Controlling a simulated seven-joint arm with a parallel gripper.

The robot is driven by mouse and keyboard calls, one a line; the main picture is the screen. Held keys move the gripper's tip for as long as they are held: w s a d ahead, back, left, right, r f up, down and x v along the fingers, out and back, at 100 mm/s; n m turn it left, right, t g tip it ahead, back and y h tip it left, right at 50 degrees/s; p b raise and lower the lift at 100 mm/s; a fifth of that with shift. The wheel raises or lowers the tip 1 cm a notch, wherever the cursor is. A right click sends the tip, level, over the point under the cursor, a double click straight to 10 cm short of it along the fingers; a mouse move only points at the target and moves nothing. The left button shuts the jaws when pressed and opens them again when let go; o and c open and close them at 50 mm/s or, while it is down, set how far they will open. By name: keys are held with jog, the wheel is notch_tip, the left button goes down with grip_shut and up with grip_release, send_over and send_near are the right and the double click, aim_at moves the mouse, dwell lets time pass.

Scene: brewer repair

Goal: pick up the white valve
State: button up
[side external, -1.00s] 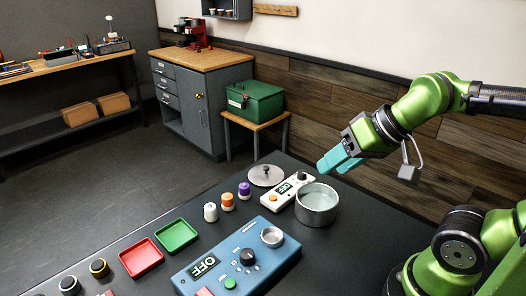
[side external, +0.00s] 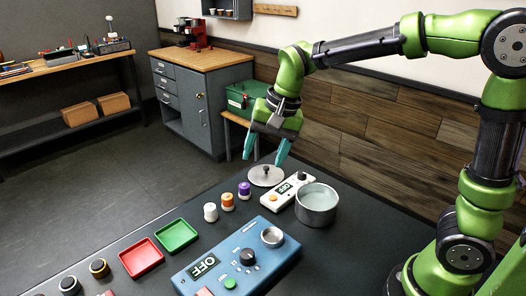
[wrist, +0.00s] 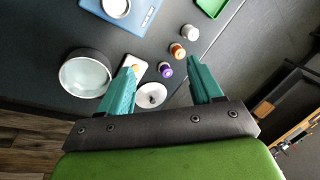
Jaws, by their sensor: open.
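The white valve (side external: 210,212) stands on the dark table, left of an orange-topped valve (side external: 228,201) and a purple-topped valve (side external: 244,190). In the wrist view the white valve (wrist: 190,32) is beyond my fingertips, with the orange one (wrist: 178,51) and the purple one (wrist: 166,70) nearer. My gripper (side external: 264,152) is open and empty, pointing down above the far table edge near the metal lid. Its teal fingers are spread wide in the wrist view (wrist: 165,75), and it is apart from the white valve.
A metal lid (side external: 266,176), a white OFF unit (side external: 293,190) and a metal pot (side external: 317,205) stand right of the valves. A blue OFF machine (side external: 240,262) is in front. Green (side external: 176,236) and red (side external: 141,258) trays lie to the left.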

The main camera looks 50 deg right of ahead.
jog(key=w+a+f+m+g+h, duration=0.1)
jog(key=w+a+f+m, duration=0.15)
jog(key=w+m, duration=0.3)
jog(key=w+a+f+m+g+h, duration=0.1)
jog(key=w+a+f+m, duration=0.15)
jog(key=w+m, duration=0.3)
jog(key=m, duration=0.8)
send_over(211, 206)
jog(key=shift+g, duration=0.3)
jog(key=f, duration=1)
jog(key=shift+s+d+f, duration=0.1)
jog(key=shift+s+f, duration=0.05)
jog(key=shift+s, duration=0.05)
jog(key=shift+w+a+f, duration=0.1)
jog(key=shift+f, duration=1.3)
jog(key=shift+w+a+f, duration=0.1)
jog(key=shift+f, duration=1.25)
grip_shut()
